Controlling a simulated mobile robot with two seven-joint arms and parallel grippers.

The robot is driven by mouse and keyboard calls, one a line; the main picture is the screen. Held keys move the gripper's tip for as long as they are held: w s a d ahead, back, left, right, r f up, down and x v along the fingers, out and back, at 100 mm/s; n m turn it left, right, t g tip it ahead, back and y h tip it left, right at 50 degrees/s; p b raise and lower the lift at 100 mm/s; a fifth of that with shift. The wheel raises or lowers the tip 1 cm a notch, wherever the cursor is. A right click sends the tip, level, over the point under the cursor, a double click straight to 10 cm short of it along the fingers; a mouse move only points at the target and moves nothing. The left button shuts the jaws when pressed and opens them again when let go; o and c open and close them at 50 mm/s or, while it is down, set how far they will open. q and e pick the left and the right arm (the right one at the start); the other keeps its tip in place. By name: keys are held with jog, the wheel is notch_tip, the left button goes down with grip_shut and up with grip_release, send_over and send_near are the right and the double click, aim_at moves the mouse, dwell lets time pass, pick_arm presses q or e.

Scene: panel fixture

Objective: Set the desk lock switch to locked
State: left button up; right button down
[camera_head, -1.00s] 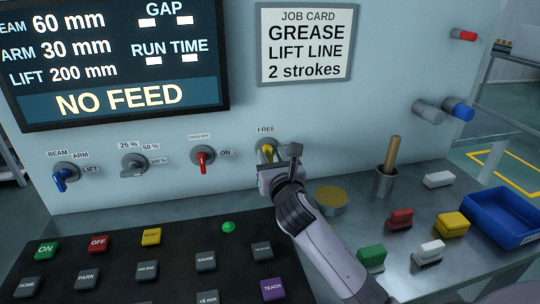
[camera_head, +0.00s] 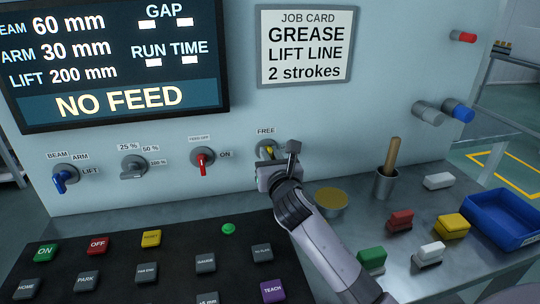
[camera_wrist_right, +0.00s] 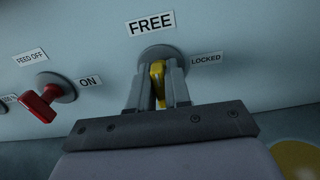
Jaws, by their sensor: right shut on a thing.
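The desk lock switch is a yellow lever (camera_wrist_right: 157,72) on a round grey mount on the wall panel. In the wrist view, the FREE label (camera_wrist_right: 151,24) is above it and the LOCKED label (camera_wrist_right: 206,59) is to its right. My right gripper (camera_wrist_right: 159,80) is shut on the yellow lever, with a finger on each side. In the head view my right gripper (camera_head: 267,162) mostly covers the switch, and only a bit of yellow (camera_head: 268,151) shows. The lever's exact angle is partly hidden by the fingers. My left gripper is not in view.
A red feed switch (camera_head: 202,160), a grey selector (camera_head: 133,166) and a blue selector (camera_head: 63,177) sit left along the panel. A black button board (camera_head: 190,235) is below. Right of my arm stand a round yellow-topped tin (camera_head: 331,199), a cup (camera_head: 385,184) and coloured blocks.

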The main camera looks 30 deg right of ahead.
jog(key=m+p, duration=0.1)
jog(key=m, duration=0.2)
jog(key=shift+p, duration=0.35)
jog(key=m, duration=0.3)
jog(key=shift+d+p, duration=0.1)
jog(key=shift+p, duration=0.25)
jog(key=shift+f+m, duration=0.1)
jog(key=shift+m, duration=0.8)
jog(key=m, duration=0.3)
jog(key=shift+f+m, duration=0.1)
jog(key=shift+m, duration=0.2)
jog(key=m, duration=0.6)
jog(key=shift+d+f, duration=0.1)
jog(key=shift+f, duration=0.05)
jog(key=shift+m, duration=0.3)
jog(key=c, duration=1.2)
grip_release()
jog(key=shift+o, duration=0.2)
jog(key=shift+s, duration=0.1)
